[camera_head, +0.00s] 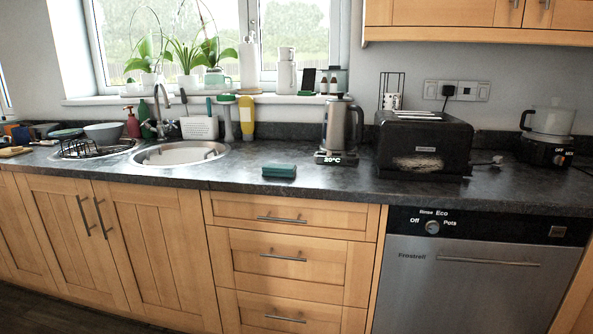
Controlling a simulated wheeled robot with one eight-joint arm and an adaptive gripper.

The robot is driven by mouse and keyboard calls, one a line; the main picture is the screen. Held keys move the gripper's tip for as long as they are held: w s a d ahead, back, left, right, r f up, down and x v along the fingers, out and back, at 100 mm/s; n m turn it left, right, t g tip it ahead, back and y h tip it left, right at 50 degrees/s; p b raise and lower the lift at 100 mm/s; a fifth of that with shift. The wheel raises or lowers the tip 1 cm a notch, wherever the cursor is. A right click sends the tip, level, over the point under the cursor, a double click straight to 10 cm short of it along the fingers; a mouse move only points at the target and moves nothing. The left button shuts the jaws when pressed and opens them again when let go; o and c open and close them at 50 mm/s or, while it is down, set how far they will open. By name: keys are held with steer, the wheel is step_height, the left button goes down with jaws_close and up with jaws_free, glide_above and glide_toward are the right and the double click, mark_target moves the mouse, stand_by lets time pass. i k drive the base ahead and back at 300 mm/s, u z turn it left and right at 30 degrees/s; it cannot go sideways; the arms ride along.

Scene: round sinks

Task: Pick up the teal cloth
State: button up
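A small teal cloth (279,171), folded into a flat block, lies on the dark countertop (235,179) near its front edge, above the wooden drawers. It lies to the right of the round sink and to the left of the kettle, apart from both. Nothing covers it. My gripper is not in view.
A round sink (181,154) is to the left, with a tap (160,115) behind it. A kettle (343,128) and a black toaster (422,145) stand to the right. The counter around the cloth is clear. Drawers (290,262) and a dishwasher (470,285) are below.

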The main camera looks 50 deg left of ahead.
mark_target(280, 169)
steer(key=z, duration=0.75)
steer(key=i, duration=1.1)
steer(key=u, duration=3.8)
steer(key=i, duration=0.5)
steer(key=z, duration=0.05)
